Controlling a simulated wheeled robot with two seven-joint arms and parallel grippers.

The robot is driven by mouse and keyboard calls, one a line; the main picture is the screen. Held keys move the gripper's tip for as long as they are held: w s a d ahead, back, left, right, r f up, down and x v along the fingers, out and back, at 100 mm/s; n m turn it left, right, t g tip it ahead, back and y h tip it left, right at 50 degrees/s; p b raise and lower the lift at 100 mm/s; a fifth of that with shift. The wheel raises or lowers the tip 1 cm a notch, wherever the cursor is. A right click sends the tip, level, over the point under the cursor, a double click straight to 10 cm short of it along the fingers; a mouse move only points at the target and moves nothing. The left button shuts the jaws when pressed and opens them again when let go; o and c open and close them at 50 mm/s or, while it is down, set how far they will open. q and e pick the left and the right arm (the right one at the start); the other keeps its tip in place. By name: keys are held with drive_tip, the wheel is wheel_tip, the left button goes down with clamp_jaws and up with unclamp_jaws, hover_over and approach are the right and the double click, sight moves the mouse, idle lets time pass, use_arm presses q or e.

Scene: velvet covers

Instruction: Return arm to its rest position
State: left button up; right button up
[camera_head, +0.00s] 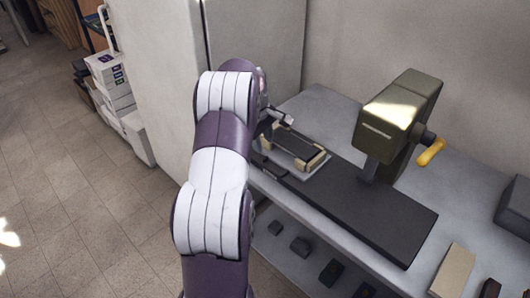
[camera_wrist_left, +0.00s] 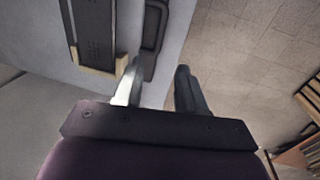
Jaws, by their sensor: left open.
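My left arm, purple and white, rises through the middle of the head view. Its gripper (camera_head: 277,122) is at the left end of the grey bench (camera_head: 310,100), partly hidden by the arm. In the left wrist view its two fingers (camera_wrist_left: 160,92) are apart, with nothing held between them. The fingers are near the bench edge, beside a dark slab with beige ends (camera_wrist_left: 98,62). That slab also shows in the head view (camera_head: 291,148), lying on a pale plate. My right gripper is in neither view.
A dark green machine (camera_head: 400,110) with a yellow handle (camera_head: 431,153) stands on a dark board (camera_head: 350,200). A small dark tray (camera_wrist_left: 154,28) lies near the bench edge. Several dark blocks sit on the lower shelf. A pale cabinet stands behind my arm; tiled floor (camera_head: 70,200) is open at left.

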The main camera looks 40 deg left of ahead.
use_arm(q)
drive_tip(key=shift+r, duration=0.4)
drive_tip(key=s+d+m, duration=0.8)
drive_tip(key=s+d, duration=0.1)
drive_tip(key=d, duration=0.4)
drive_tip(key=s+d+m+p, duration=0.1)
drive_tip(key=s+d+m, duration=0.8)
drive_tip(key=d, duration=0.5)
drive_tip(key=shift+s+g, duration=0.3)
